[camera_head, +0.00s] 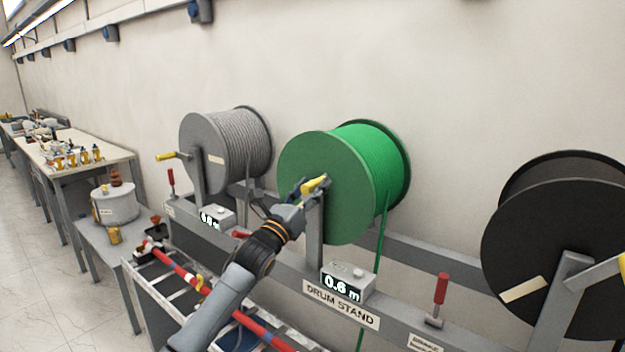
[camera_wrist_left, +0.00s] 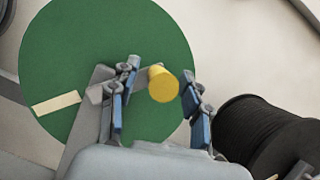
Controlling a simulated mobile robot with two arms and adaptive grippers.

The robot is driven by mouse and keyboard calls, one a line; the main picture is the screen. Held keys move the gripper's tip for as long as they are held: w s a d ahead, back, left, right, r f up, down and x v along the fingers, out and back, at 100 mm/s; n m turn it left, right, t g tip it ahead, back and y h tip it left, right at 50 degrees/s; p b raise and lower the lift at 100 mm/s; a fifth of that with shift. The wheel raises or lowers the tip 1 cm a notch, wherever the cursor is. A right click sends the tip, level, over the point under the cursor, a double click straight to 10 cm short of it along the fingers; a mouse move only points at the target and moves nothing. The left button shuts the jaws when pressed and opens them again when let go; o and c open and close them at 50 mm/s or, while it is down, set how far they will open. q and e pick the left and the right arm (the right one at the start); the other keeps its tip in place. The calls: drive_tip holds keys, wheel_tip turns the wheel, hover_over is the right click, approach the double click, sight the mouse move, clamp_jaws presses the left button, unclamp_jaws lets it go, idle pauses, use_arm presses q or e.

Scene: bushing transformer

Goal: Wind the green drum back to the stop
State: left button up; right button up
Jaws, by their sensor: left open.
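The green drum (camera_head: 325,190) sits on the drum stand (camera_head: 275,262) between a grey drum and a black drum. Its crank has a yellow handle (camera_head: 315,185), which also shows in the left wrist view (camera_wrist_left: 163,84). My left gripper (camera_head: 304,190) is at this handle. In the left wrist view its blue-padded fingers (camera_wrist_left: 155,105) are open, one on each side of the handle, with a gap to the right finger. The counter (camera_head: 342,288) below the green drum reads 0.6 m. Green cable (camera_head: 382,235) hangs from the drum. My right gripper is not in view.
The grey drum (camera_head: 245,140) with its own yellow crank handle (camera_head: 168,156) stands left. The black drum (camera_head: 540,245) stands right. A red-handled lever (camera_head: 440,290) rises from the stand's front rail. A cart with a red pole (camera_head: 185,272) is below my left arm.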

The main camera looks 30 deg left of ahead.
use_arm(q)
drive_tip(key=shift+w, duration=0.35)
clamp_jaws()
drive_tip(key=shift+r, duration=0.1)
